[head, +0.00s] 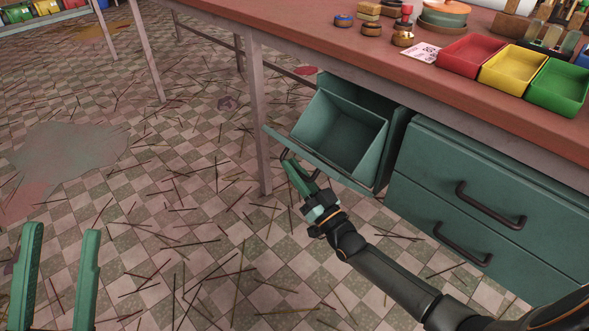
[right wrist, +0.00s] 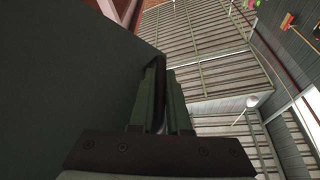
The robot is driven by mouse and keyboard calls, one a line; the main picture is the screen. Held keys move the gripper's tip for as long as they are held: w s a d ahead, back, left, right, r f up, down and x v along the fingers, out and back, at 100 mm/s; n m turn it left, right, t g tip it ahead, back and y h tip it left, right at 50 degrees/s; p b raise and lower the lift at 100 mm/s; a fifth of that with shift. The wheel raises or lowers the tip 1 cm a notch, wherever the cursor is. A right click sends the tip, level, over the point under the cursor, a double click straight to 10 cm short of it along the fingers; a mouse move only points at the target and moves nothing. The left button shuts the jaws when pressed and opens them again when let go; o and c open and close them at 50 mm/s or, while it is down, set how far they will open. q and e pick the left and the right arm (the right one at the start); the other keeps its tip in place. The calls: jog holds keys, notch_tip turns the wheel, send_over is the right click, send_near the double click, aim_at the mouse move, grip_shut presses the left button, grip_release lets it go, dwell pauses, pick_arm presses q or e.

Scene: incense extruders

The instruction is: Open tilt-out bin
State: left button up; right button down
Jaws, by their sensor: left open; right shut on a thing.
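The green tilt-out bin (head: 342,135) hangs under the table, tilted outward, with its empty inside showing in the head view. My right gripper (head: 290,168) is at the outer left part of the bin's front panel and is shut on the dark bin handle (head: 284,153). In the right wrist view, my right gripper (right wrist: 164,98) has its green fingers around the handle (right wrist: 157,75), beside the dark front panel (right wrist: 70,75). My left gripper (head: 60,245) is open and empty above the floor at the lower left, away from the bin.
The green drawer unit (head: 490,205) with dark handles stands right of the bin. Red, yellow (head: 514,72) and green trays sit on the red tabletop (head: 300,35). A table leg (head: 259,120) stands left of the bin. Thin sticks litter the checkered floor.

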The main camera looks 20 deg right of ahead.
aim_at(316, 177)
dwell(0.8)
jog(key=d+r+m+p, duration=0.1)
jog(key=d+r+m+h+p, duration=0.1)
jog(key=p, duration=0.1)
jog(key=shift+w+d+r+m, duration=0.1)
jog(key=shift+w+r+m, duration=0.2)
jog(key=shift+w, duration=0.05)
jog(key=c, duration=0.9)
grip_release()
jog(key=p+v, duration=0.2)
jog(key=v, duration=0.9)
jog(key=shift+p, duration=0.3)
jog(key=shift+v, duration=0.75)
